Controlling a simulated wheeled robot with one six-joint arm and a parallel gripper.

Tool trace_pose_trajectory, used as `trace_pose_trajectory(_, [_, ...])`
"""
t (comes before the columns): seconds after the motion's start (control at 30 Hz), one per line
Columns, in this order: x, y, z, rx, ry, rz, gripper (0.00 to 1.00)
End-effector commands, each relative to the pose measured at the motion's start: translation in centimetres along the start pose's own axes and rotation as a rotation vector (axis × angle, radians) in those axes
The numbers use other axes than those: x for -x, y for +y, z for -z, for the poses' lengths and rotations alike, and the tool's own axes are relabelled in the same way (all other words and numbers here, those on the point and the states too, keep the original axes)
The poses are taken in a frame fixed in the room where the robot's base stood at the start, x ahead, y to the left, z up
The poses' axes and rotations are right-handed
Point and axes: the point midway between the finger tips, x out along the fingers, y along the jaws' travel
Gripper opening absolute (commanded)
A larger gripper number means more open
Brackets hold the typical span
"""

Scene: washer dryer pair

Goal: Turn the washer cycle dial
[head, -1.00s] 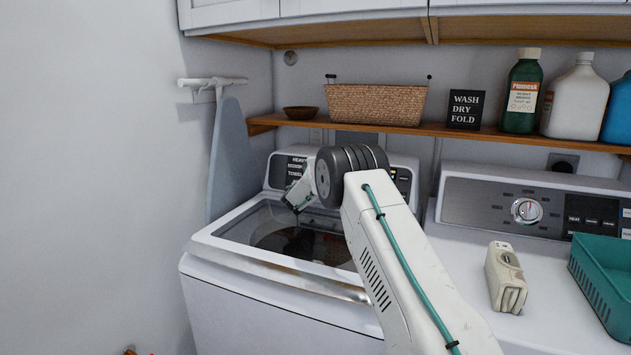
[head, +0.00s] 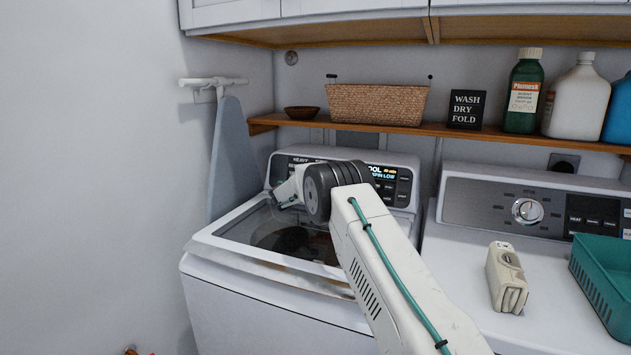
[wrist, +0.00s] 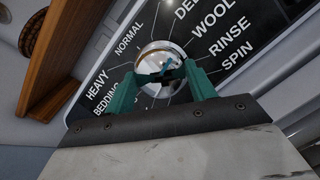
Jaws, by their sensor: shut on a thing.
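The washer (head: 240,295) stands at the left with its control panel (head: 402,190) at the back of its top. In the wrist view the washer cycle dial (wrist: 160,55) is a round silver knob, ringed by labels such as NORMAL, HEAVY, BEDDING, WOOL and RINSE. My gripper (wrist: 163,72) has its teal fingers shut on the dial, one on each side. In the head view my own wrist hides the dial and most of the fingers. The panel display is lit, with text ending in "OOL" and "SPIN LOW" partly readable.
The dryer, with its own dial (head: 527,211), stands at the right. A beige box-like object (head: 507,278) and a teal basket (head: 603,260) sit on its top. A wooden shelf (head: 450,131) with a wicker basket (head: 377,104) and bottles runs above the washer panel.

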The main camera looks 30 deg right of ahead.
Motion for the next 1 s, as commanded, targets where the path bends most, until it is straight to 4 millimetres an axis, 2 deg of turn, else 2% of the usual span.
trace_pose_trajectory(0.3, [-0.05,-0.09,0.05,-0.139,-0.007,0.043,0.32])
trace_pose_trajectory(0.9, [-0.07,-0.17,0.07,-0.175,-0.009,0.055,0.32])
trace_pose_trajectory(0.93, [-0.07,-0.17,0.07,-0.175,-0.009,0.055,0.58])
trace_pose_trajectory(1.0, [-0.07,-0.15,0.07,-0.175,-0.009,0.055,0.77])
